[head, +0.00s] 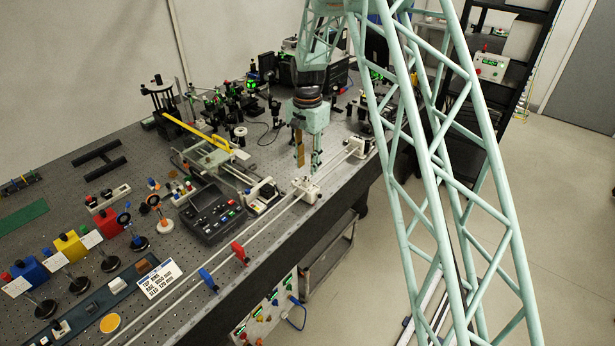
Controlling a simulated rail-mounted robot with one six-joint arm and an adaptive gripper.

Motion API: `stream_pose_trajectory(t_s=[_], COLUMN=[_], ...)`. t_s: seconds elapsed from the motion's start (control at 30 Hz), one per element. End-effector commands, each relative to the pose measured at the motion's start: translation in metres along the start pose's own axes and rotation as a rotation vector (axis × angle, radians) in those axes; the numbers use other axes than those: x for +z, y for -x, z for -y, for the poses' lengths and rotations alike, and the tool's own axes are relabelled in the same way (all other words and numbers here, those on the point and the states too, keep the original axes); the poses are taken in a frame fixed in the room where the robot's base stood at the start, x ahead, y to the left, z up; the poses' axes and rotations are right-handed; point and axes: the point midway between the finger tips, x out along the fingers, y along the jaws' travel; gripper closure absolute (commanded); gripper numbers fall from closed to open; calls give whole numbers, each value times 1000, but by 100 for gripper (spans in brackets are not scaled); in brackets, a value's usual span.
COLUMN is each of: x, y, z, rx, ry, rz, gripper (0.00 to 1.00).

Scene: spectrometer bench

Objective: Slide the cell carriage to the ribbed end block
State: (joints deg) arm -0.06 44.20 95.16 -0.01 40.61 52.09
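My gripper (308,167) points down over the twin-rod rail (261,222) along the bench's front edge. A small white block (306,190), which looks like the cell carriage, sits on the rail just below my fingertips. Whether the fingers touch it is too small to tell, and so is whether they are open or shut. Another pale block (357,147) stands at the rail's far right end. It may be an end block, but ribs cannot be made out. The rail's near end runs out of the picture at the bottom left.
A blue clamp (208,279) and a red clamp (240,253) stand along the front edge beside the rail. A dark control box (213,214) and a white label card (158,279) lie behind it. Optics crowd the back of the bench.

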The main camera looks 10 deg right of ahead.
Motion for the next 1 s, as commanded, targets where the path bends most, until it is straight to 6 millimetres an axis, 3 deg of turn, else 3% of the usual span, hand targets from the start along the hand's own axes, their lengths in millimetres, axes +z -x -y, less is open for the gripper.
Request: stream_pose_trajectory(t_s=[0.3, 0.5, 1.0], x=[0, 0, 0], y=[-39, -54, -62], z=[0, 0, 0], rx=[1, 1, 0], ry=[0, 0, 0], rz=[1, 1, 0], gripper=[72, 72, 72])
